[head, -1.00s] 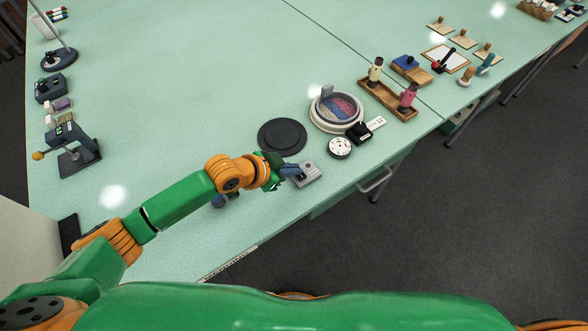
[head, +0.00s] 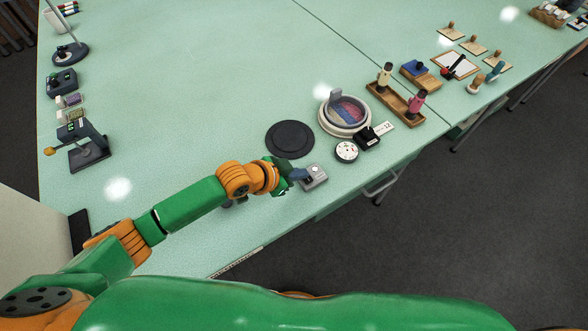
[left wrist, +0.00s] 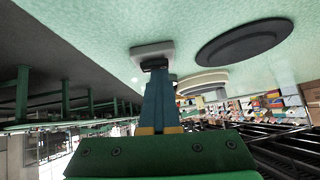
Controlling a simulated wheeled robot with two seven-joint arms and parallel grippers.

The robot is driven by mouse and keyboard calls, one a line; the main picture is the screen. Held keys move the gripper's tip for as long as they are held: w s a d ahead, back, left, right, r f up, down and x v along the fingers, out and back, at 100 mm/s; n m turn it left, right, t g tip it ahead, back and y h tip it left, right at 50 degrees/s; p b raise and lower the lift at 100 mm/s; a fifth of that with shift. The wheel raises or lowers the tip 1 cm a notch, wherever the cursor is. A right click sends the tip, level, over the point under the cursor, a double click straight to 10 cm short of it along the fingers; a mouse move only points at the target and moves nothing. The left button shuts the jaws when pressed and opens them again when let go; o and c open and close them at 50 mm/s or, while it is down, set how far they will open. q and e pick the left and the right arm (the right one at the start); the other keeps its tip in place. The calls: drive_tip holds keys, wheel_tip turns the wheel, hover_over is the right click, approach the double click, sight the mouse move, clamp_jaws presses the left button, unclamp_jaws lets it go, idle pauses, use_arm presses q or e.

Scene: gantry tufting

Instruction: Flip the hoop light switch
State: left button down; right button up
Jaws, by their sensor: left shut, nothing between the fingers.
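A small grey switch box (head: 315,178) lies on the green table near its front edge. It also shows at the top of the left wrist view (left wrist: 152,48), with a dark part on its near side. My left gripper (head: 300,174) is shut and empty, its blue fingertips at the left side of the box. In the left wrist view the fingertips (left wrist: 157,72) overlap the dark part; I cannot tell whether they touch it. The switch lever's position is hidden. A round white hoop (head: 344,112) with a blue and red picture stands farther back. My right gripper is not in view.
A flat black disc (head: 290,139) lies just behind my left gripper. A wooden tray (head: 398,104) holds two figures. The table left of the disc is mostly clear.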

use_arm(q)
wheel_tip(320, 180, up, 5)
drive_tip(key=p, duration=0.5)
drive_tip(key=shift+f, duration=0.15)
drive_tip(key=v, duration=0.9)
drive_tip(key=shift+a+b, duration=0.35)
drive_tip(key=shift+b, duration=0.05)
